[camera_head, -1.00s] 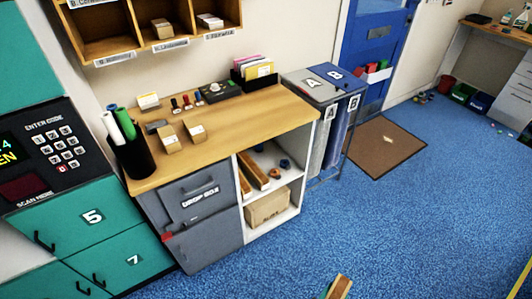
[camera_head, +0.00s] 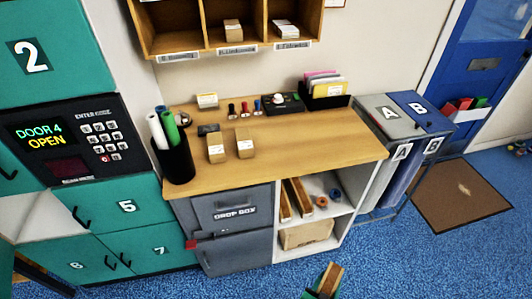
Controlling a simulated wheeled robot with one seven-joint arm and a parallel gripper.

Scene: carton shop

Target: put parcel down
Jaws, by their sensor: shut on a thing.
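A narrow brown parcel (camera_head: 334,277) shows at the bottom edge, right of centre, above the blue floor. My gripper (camera_head: 322,284), dark with a green part, is around it, shut on it, and mostly cut off by the frame's edge. The parcel is in front of the counter's open shelves, apart from them. Most of its shape is hidden or out of view.
Two small cartons (camera_head: 216,148) stand on the wooden counter (camera_head: 300,143), whose right half is mostly bare. Below are a grey drop box (camera_head: 222,207) and shelves. Teal lockers (camera_head: 127,207) stand left; their display (camera_head: 40,135) reads "DOOR 4 OPEN". Bins A and B (camera_head: 405,115) stand right.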

